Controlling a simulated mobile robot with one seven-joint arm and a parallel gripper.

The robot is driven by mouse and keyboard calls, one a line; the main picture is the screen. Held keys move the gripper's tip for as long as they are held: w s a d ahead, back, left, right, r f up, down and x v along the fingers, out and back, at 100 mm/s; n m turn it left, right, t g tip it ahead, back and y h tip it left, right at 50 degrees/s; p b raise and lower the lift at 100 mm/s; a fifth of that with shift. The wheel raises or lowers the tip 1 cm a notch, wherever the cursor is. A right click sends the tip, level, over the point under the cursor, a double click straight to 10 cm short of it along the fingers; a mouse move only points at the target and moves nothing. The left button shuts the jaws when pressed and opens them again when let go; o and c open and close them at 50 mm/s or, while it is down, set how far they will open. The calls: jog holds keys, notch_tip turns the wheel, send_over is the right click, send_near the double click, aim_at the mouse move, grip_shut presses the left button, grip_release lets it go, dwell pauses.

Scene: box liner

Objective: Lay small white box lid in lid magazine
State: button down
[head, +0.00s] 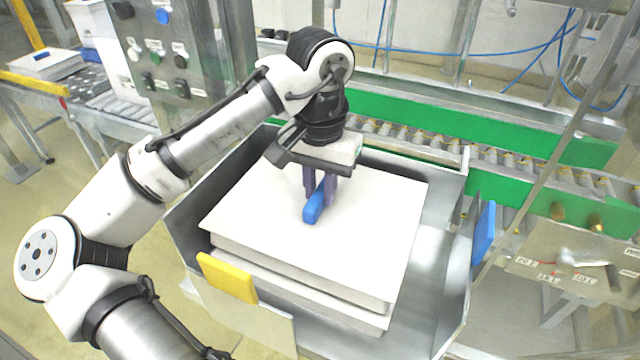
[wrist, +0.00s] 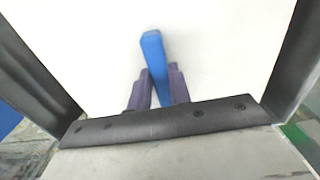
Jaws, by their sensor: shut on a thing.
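A white box lid (head: 370,215) with a blue handle (head: 315,208) on top lies flat or nearly flat in the metal lid magazine (head: 440,275), over other white lids (head: 340,310). My gripper (head: 320,192) is shut on the blue handle, its purple fingers on either side of it. In the wrist view the handle (wrist: 153,60) stands between the fingers (wrist: 155,92), with the white lid surface around it. I cannot tell whether the held lid rests on the stack or hangs just above it.
A yellow tab (head: 227,278) is at the magazine's front left and a blue tab (head: 484,232) at its right. A roller conveyor with green side rails (head: 400,117) runs behind. A control panel (head: 165,50) stands at the back left.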

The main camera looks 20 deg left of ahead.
jog(key=shift+f, duration=0.35)
jog(key=c, duration=1.3)
grip_release()
notch_tip(320, 180, up, 13)
jog(key=shift+r, duration=0.1)
